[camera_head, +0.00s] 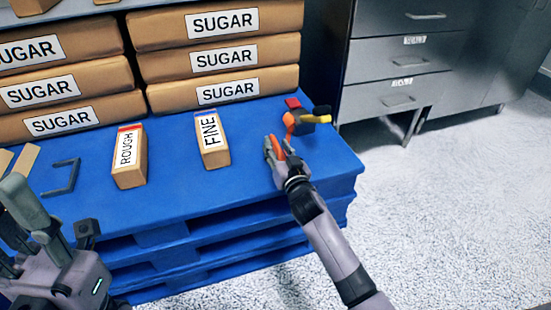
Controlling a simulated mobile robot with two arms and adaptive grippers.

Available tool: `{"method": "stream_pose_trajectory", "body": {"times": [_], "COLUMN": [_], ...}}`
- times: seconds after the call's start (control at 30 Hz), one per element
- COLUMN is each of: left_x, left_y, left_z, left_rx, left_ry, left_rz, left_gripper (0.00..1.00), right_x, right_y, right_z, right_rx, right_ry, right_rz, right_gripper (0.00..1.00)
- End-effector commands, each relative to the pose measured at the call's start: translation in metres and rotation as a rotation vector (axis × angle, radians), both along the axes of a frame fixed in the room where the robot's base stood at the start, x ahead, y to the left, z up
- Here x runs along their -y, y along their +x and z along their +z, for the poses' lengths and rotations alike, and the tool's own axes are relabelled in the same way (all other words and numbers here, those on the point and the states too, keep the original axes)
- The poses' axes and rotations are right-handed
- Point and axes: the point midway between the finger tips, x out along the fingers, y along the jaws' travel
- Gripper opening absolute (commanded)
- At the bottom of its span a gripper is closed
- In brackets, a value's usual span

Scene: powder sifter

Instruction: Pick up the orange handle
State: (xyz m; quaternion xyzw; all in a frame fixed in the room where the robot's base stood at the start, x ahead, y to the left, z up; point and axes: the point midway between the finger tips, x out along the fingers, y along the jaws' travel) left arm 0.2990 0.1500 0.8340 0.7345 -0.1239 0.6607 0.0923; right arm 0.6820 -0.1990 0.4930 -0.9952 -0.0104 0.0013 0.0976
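An orange piece (289,122), which looks like the orange handle, lies near the right end of the blue pallet, beside a yellow piece (316,119). My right gripper (277,149) is low over the pallet, just in front of these pieces. More orange shows right at its fingers. I cannot tell whether this is the same handle, or whether the fingers are closed on it. My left gripper (22,228) is at the lower left, its fingers apart and with nothing seen between them, away from the orange piece.
A red piece (293,103) and a black piece (322,110) lie close by. Boxes marked ROUGH (129,172) and FINE (216,158) stand on the blue pallet (190,195). Stacked sugar bags (165,65) fill the back. Grey drawers (395,60) stand at the right.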

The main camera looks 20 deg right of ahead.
Motion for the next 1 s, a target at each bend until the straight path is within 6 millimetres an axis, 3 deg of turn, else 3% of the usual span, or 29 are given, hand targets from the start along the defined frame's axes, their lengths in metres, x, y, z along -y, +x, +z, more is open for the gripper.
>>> {"method": "stream_pose_trajectory", "body": {"times": [0.27,0.8,1.0], "left_x": [0.0004,0.0005,0.0005], "left_y": [0.0005,0.0003,0.0003], "left_z": [0.0013,0.0011,0.0011], "left_rx": [0.003,0.004,0.004], "left_ry": [0.001,0.001,0.001], "left_rz": [0.000,0.000,0.000], "left_gripper": [0.35,0.35,0.35], "right_x": [-0.0001,-0.0004,-0.0005], "right_y": [0.0038,0.0035,0.0034], "right_z": [0.0003,0.0002,0.0001], "right_rx": [-0.001,-0.001,-0.001], "right_ry": [0.000,0.001,0.001], "right_rz": [0.000,0.000,0.000], "right_gripper": [0.36,0.01,0.00]}}
